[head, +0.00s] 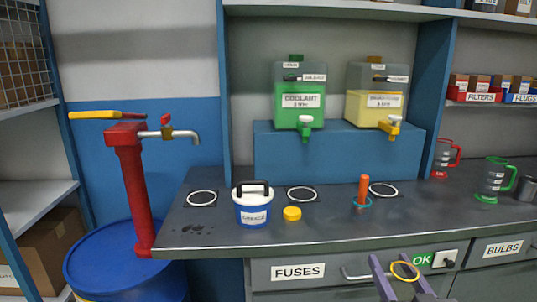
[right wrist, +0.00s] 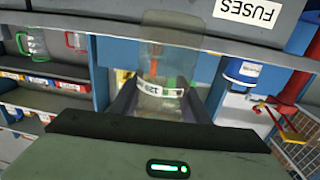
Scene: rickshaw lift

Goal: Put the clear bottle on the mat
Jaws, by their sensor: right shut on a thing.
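The clear bottle (right wrist: 172,65), see-through with a white label band, is between the fingers of my right gripper (right wrist: 163,105) in the right wrist view. The gripper is shut on it. In the head view the right gripper (head: 402,283) shows its purple fingers at the lower edge, in front of the drawers and below the counter top. A yellow ring (head: 405,271) shows between them; the clear body is hard to make out there. No plain mat stands out; the counter has three white-ringed dark circles (head: 202,198), (head: 302,194), (head: 383,190). My left gripper is not in view.
On the counter (head: 330,222) stand a blue-white grease tub (head: 253,207), a yellow cap (head: 292,213) and an orange upright stick (head: 363,190). Coolant (head: 300,95) and yellow (head: 375,100) dispensers stand behind. A red pump with a tap (head: 130,180) is left; jugs (head: 493,180) are right.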

